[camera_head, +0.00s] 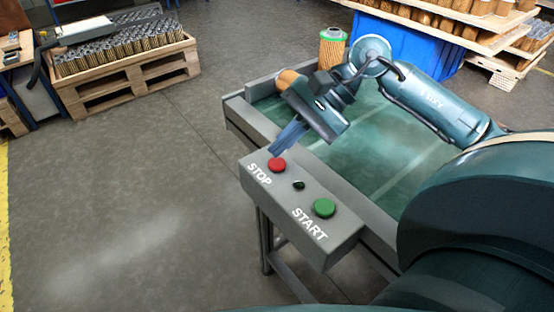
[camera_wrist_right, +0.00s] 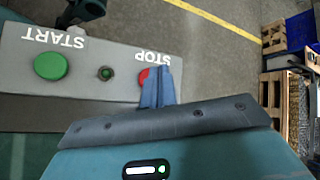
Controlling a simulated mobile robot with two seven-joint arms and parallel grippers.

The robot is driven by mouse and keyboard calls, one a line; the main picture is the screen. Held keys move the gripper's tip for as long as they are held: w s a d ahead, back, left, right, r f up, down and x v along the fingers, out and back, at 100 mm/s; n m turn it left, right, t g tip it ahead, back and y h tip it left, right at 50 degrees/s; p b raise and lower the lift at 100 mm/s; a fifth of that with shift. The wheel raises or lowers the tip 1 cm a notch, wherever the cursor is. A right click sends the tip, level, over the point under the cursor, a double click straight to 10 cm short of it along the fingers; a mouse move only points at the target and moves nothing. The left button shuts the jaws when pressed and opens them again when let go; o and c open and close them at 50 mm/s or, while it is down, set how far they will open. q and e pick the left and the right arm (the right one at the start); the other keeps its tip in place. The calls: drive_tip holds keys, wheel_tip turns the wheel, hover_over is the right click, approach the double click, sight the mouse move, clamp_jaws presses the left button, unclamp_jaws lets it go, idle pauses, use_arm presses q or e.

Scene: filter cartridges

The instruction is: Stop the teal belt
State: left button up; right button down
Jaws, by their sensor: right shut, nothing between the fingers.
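The teal belt (camera_head: 385,150) runs inside a grey frame. A grey control box (camera_head: 335,245) at its near left end carries a red STOP button (camera_head: 277,165), a green START button (camera_head: 324,208) and a small dark green lamp (camera_head: 299,184) between them. My right gripper (camera_head: 273,150) is shut and empty, its blue fingertips right by the STOP button. In the right wrist view the fingers (camera_wrist_right: 158,88) partly cover the red button (camera_wrist_right: 143,77); I cannot tell whether they touch it. The START button (camera_wrist_right: 50,66) is clear there. My left gripper is not in view.
A filter cartridge (camera_head: 332,48) with a green top stands at the belt's far end. A pallet crate (camera_head: 130,80) of several cartridges stands at the back left. A blue bin (camera_head: 405,45) and wooden pallets (camera_head: 500,65) are behind the belt. The floor (camera_head: 130,200) at left is clear.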

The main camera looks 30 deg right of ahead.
sight(283, 161)
drive_tip(key=shift+r+p, duration=1.15)
drive_tip(key=shift+r, duration=1.3)
